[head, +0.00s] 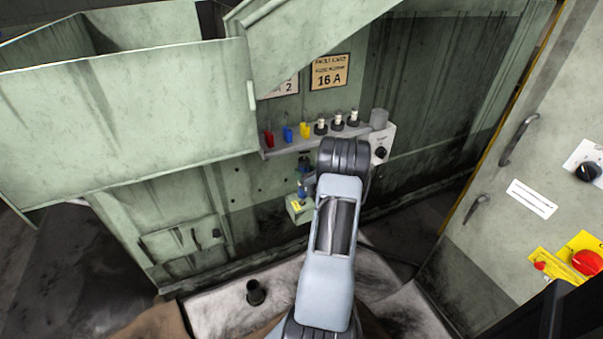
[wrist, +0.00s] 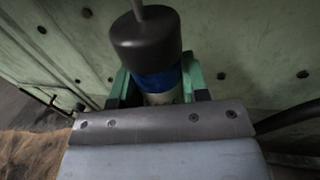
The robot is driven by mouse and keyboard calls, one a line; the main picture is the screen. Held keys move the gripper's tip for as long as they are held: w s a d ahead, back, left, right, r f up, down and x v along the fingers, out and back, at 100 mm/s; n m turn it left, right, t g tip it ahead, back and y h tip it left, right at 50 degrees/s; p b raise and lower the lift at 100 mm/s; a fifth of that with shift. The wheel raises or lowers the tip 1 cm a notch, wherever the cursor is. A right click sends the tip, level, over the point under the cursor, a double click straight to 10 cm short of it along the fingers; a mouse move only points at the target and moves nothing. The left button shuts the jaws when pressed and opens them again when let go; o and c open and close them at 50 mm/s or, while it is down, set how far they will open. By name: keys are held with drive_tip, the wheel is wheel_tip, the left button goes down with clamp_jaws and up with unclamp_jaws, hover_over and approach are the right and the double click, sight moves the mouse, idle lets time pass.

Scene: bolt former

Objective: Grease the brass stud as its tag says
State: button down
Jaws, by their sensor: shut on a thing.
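In the wrist view my gripper (wrist: 157,88) is shut on a grease tool (wrist: 150,42). The tool has a wide dark cap, a blue band, a pale body and a thin grey rod rising from the cap. Green fingers stand on both sides of its body. In the head view my arm hides most of the gripper. Just left of the arm a small pale green block with a yellow label (head: 297,205) shows below a blue and dark part. I cannot make out the brass stud or read this label.
A shelf (head: 285,150) on the green machine carries red, blue and yellow pieces, several black-and-white pieces and a grey cup (head: 379,118). A "16 A" plate (head: 330,71) hangs above. A cabinet with a red button (head: 587,263) stands at right. An open cover (head: 125,110) juts out at left.

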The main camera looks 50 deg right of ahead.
drive_tip(key=shift+f+b, duration=0.4)
drive_tip(key=shift+f, duration=0.2)
idle(0.3)
drive_tip(key=shift+r+p, duration=0.3)
drive_tip(key=shift+r, duration=0.55)
idle(0.7)
